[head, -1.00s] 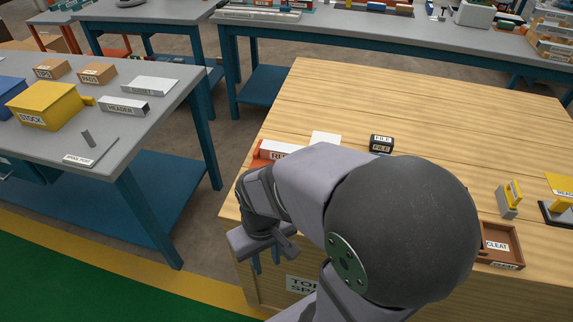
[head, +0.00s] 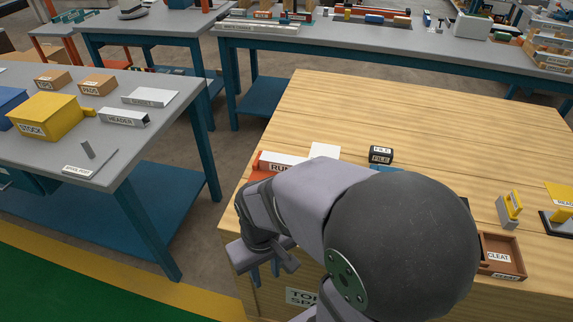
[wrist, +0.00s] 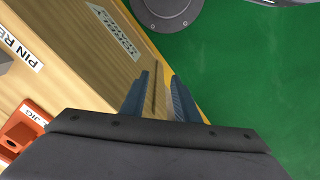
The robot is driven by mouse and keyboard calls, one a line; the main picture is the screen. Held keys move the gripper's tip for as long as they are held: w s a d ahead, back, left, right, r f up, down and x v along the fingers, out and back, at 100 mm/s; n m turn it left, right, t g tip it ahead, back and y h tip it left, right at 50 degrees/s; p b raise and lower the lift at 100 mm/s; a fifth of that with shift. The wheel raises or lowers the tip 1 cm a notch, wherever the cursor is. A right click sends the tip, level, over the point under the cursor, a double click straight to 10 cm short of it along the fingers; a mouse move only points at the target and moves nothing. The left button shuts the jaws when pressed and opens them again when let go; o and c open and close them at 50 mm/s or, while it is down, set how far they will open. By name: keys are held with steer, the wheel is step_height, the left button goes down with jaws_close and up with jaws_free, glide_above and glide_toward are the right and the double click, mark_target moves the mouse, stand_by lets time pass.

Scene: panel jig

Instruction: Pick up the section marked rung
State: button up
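The section marked rung is a pale bar with a label reading "RUN" (head: 283,162), the rest of it hidden behind my arm. It lies at the left edge of the wooden bench, in or against an orange-red jig (head: 258,174). The orange jig (wrist: 24,128) also shows at the lower left of the wrist view. My gripper (head: 266,273) hangs in front of the bench's near left edge, apart from the bar. In the wrist view its two blue fingers (wrist: 160,98) are spread with nothing between them.
The wooden bench (head: 430,115) is largely clear behind. A dark FILE block (head: 381,154), a white piece (head: 325,151) and a CLEAT tray (head: 503,270) stand on it. A grey table (head: 165,118) with a yellow STOCK box (head: 45,115) stands left, across a gap.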

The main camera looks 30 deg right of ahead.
steer(key=o, duration=0.6)
steer(key=shift+o, duration=0.2)
steer(key=shift+r, duration=0.1)
steer(key=w+a+r+n+y+p, duration=0.2)
steer(key=w+r+p, duration=0.2)
steer(key=w, duration=0.3)
steer(key=w+a+r+n+y+p, duration=0.2)
steer(key=w+r+p, duration=0.15)
steer(key=w, duration=0.35)
step_height(320, 180, up, 6)
steer(key=n+h+p, duration=0.4)
steer(key=n+p, duration=0.1)
steer(key=p, duration=0.3)
glide_above(280, 158)
steer(key=shift+s+d+r, duration=0.15)
steer(key=shift+s, duration=0.15)
steer(key=shift+w+f+p, duration=0.2)
steer(key=shift+f+p, duration=1.4)
steer(key=shift+f, duration=2.1)
